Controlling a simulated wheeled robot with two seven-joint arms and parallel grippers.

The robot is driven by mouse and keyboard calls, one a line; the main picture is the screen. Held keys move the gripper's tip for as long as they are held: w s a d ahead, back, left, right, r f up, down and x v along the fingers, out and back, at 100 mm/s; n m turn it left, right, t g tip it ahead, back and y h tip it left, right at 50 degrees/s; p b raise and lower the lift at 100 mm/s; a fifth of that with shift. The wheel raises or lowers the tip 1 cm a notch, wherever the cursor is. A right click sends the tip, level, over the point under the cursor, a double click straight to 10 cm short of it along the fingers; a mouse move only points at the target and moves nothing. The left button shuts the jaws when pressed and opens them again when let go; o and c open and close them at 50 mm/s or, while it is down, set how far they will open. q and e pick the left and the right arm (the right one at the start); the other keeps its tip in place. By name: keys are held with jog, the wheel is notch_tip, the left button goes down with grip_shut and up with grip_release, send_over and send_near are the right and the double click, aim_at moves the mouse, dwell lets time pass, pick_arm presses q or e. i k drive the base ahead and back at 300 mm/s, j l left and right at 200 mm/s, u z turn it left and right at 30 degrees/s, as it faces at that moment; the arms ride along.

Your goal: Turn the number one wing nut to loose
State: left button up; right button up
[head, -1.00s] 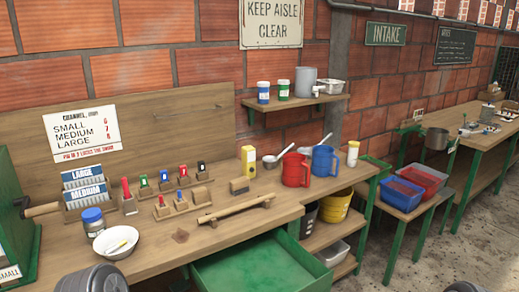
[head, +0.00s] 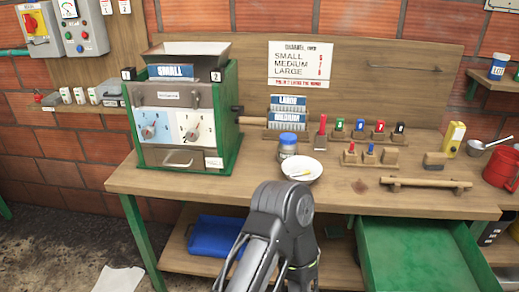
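The green-sided machine (head: 229,120) stands at the left end of the bench. A black tag marked 1 (head: 127,73) is at its upper left corner, and a tag marked 2 (head: 216,76) is at its upper right. The number one wing nut is too small to make out for certain near the 1 tag. A grey link of my arm rises at the bottom centre, in front of the bench. Neither gripper shows.
A white bowl (head: 302,170), a blue-lidded jar (head: 288,146) and a rack of coloured tools (head: 360,136) stand right of the machine. A green drawer (head: 420,255) is open below the bench. The bench top before the machine is mostly clear.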

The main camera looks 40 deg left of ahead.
aim_at(137, 95)
jog(key=k+l+u, duration=0.2)
jog(key=u, duration=2.05)
jog(key=i+j, duration=0.75)
jog(key=z, duration=1.65)
